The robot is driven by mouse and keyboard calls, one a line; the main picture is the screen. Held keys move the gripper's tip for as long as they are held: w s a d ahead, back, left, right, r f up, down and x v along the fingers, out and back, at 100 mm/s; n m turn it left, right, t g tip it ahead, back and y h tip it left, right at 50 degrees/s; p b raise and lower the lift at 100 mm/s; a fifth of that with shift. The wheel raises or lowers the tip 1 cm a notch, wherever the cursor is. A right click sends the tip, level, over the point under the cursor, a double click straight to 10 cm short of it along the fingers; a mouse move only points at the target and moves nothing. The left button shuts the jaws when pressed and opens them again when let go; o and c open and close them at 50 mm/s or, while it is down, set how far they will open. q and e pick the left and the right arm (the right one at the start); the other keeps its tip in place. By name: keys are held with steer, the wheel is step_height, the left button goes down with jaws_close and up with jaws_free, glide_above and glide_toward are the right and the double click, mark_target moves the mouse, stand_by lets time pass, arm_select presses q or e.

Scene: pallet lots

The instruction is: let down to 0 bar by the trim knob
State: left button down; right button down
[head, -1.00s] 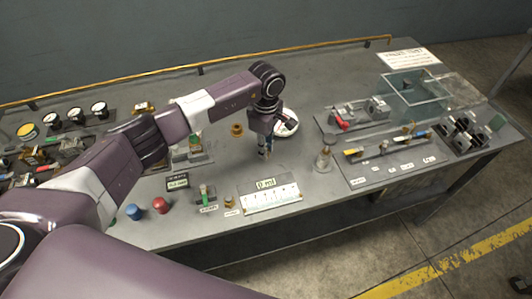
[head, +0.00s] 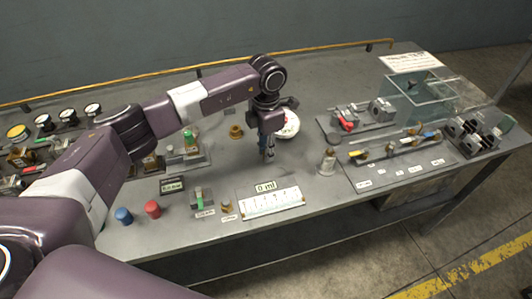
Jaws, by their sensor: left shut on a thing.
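My left gripper (head: 267,154) points down over the middle of the bench, just in front of a round white dial (head: 290,128). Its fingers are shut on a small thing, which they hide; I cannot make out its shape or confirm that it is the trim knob. A small dark display (head: 172,185) stands left of the gripper, nearer the front edge; it seems to read 0.0 bar, but the digits are tiny. A small brass knob (head: 227,207) sits by a label near the front. My right gripper is not in view.
A brass fitting (head: 236,131) stands left of the gripper. A 0 ml display (head: 265,187) with a white scale (head: 270,203), a red button (head: 152,208) and a blue button (head: 123,215) line the front. A glass-walled box (head: 420,95) stands at the right.

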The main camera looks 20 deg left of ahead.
arm_select(q)
steer(key=n+b, duration=0.1)
steer(key=n, duration=0.4)
steer(key=shift+w+n+b, duration=0.1)
steer(key=shift+n+b, duration=0.2)
steer(key=n+b, duration=0.1)
steer(key=n, duration=0.5)
steer(key=shift+r, duration=0.1)
steer(key=n, duration=0.4)
steer(key=shift+w, duration=0.1)
steer(key=shift+r+n, duration=0.1)
steer(key=shift+n, duration=1.8)
steer(key=c, duration=1.8)
jaws_free()
step_height(320, 180, up, 12)
